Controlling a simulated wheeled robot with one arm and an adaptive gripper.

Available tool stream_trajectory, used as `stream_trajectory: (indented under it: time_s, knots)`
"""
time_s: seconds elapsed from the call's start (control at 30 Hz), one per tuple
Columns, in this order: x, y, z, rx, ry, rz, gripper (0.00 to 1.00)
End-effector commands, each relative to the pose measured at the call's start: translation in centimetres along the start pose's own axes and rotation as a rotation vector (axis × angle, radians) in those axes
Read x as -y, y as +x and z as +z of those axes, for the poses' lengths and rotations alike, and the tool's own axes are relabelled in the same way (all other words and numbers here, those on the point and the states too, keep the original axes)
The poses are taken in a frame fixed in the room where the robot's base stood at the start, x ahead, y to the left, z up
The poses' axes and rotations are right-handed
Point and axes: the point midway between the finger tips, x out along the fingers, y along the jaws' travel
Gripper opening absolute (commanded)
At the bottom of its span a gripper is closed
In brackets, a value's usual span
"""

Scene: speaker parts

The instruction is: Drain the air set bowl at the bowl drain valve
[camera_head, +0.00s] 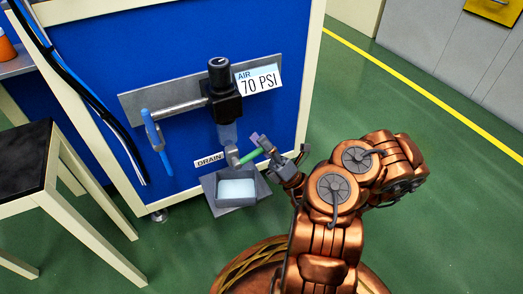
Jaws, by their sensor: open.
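The air set is a black regulator (221,92) on a grey plate on the blue panel, with a clear grey bowl (227,132) hanging under it. The bowl drain valve (232,155) sits at the bowl's foot, beside a "DRAIN" label (209,159). Its green lever (250,155) points right and slightly up. My gripper (261,147) is open at the lever's right end. Whether a finger touches the lever cannot be told. The fingers are small here and partly overlap the lever's end.
A grey tray (221,202) holding a pale block or liquid sits below the valve. A blue-handled lever (153,130) is on the pipe at left. A "70 PSI" sign (259,80) is above. A black-topped table (25,158) stands at left. Green floor is clear at right.

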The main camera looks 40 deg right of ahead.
Motion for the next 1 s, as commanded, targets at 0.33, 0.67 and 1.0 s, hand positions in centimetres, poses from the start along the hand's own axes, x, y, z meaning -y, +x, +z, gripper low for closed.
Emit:
stream_trajectory:
  time_s: [0.33, 0.67, 1.0]
  knots:
    - [-2.3, 3.0, 1.5, 0.002, -0.001, 0.005, 0.44]
    - [-2.8, 3.7, 1.7, 0.001, -0.001, 0.004, 0.44]
    - [-3.0, 3.4, 2.0, 0.001, -0.001, 0.002, 0.44]
